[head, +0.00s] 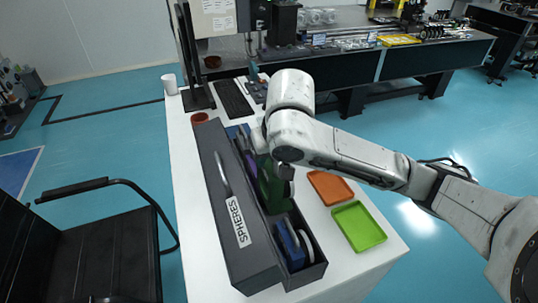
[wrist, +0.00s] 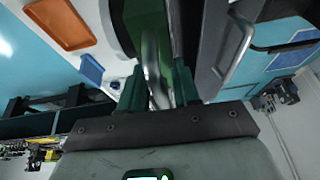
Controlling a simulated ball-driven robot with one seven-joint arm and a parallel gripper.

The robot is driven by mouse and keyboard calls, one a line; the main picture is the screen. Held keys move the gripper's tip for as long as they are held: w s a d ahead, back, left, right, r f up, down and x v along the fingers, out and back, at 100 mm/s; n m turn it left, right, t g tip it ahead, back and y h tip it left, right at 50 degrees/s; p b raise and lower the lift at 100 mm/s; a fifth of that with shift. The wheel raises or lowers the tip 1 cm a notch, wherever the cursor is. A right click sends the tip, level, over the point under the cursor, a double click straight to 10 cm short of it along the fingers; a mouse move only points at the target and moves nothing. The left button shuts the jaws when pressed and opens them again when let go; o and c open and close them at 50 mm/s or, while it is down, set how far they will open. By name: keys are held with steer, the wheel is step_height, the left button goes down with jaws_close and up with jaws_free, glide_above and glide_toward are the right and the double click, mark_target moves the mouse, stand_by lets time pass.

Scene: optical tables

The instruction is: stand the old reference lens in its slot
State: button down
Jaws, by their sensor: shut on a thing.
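My gripper (head: 274,172) is over the middle of a long dark box (head: 228,235) labelled SPHERES in the head view. In the wrist view my gripper (wrist: 160,90) has its two green fingers closed on a thin, round-edged thing (wrist: 151,55) with a pale curved rim, which I take for the lens. It stands on edge between the fingers, close to the box. Its lower part and the slot under it are hidden. A blue piece and a pale disc (head: 303,250) stand at the box's near end.
An orange tray (head: 330,187) and a green tray (head: 358,226) lie right of the box on the white table (head: 188,187). A keyboard (head: 233,100), a monitor and a white mug (head: 169,84) are behind. A black chair (head: 95,245) stands at left.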

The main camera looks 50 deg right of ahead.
mark_target(269, 188)
steer(key=shift+f+b, duration=4.3)
steer(key=shift+f, duration=0.9)
steer(key=shift+f+b, duration=0.35)
steer(key=shift+f, duration=0.1)
jaws_free()
steer(key=shift+r+p, duration=4.1)
steer(key=shift+r, duration=0.4)
steer(key=shift+a, duration=0.1)
